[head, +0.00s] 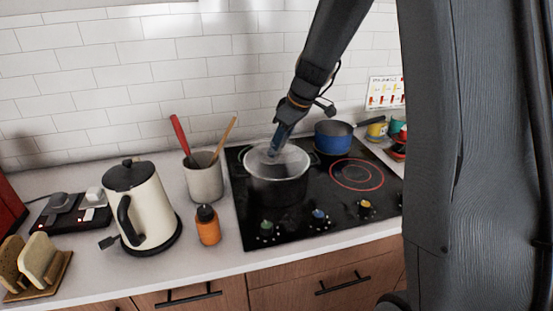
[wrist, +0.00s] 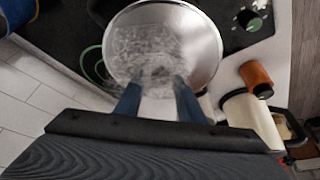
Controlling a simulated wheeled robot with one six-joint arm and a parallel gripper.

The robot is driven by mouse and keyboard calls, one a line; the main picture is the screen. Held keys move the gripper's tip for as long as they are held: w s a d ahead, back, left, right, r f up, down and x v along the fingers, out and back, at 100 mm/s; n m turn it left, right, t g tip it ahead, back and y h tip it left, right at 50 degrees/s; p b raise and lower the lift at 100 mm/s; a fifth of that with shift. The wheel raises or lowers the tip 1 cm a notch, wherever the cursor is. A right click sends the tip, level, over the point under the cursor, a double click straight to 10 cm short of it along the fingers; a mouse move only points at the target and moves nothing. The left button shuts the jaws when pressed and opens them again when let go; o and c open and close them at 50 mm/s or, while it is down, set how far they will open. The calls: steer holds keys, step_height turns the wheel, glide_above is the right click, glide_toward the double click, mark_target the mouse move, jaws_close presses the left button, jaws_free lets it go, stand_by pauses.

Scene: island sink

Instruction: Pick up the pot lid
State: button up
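My gripper (head: 272,152) points down at the lid from above. In the wrist view its two blue fingers (wrist: 157,86) stand apart over the near part of the lid. Whether they touch the lid is not clear. The lid's handle is hard to make out between the fingertips.
A blue saucepan (head: 333,137) stands behind and right of the pot. A utensil crock (head: 204,178), an orange bottle (head: 208,227) and a cream kettle (head: 148,208) stand on the counter to the left. The tiled wall (head: 120,95) is close behind.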

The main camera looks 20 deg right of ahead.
jaws_close()
